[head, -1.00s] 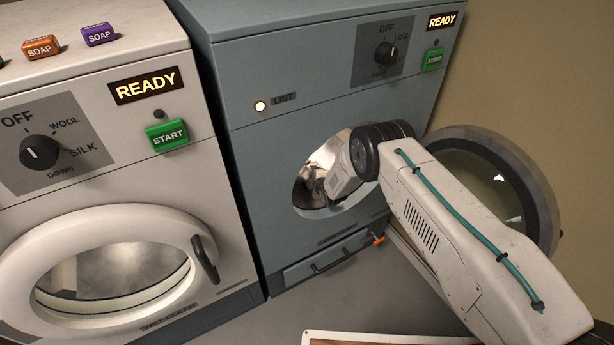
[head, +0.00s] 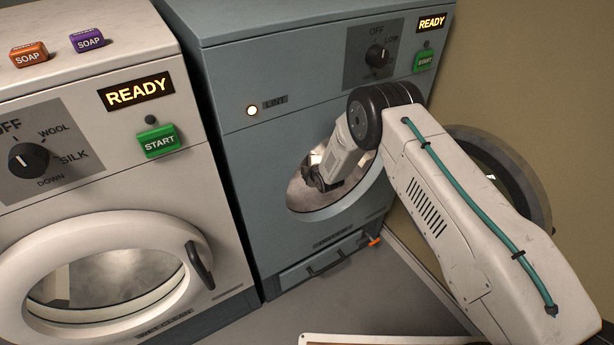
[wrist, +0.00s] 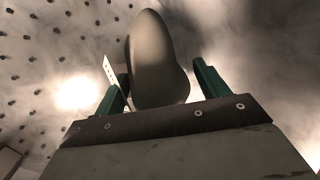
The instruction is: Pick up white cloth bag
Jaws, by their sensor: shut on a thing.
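My gripper (head: 324,181) reaches through the round opening of the blue-grey machine (head: 300,130), and its tips are partly hidden in the drum. In the wrist view, its two green fingers (wrist: 160,82) stand on either side of a smooth, pale grey rounded bundle, which I take to be the white cloth bag (wrist: 155,55). The gripper is shut on it. The bag looks shaded and bulges above and between the fingers. I cannot make it out in the head view.
The perforated drum wall (wrist: 45,45) surrounds the gripper closely. The machine's round door (head: 520,185) stands open at the right, behind my arm. A white washer (head: 90,190) with a shut door stands left, with soap boxes (head: 87,40) on top.

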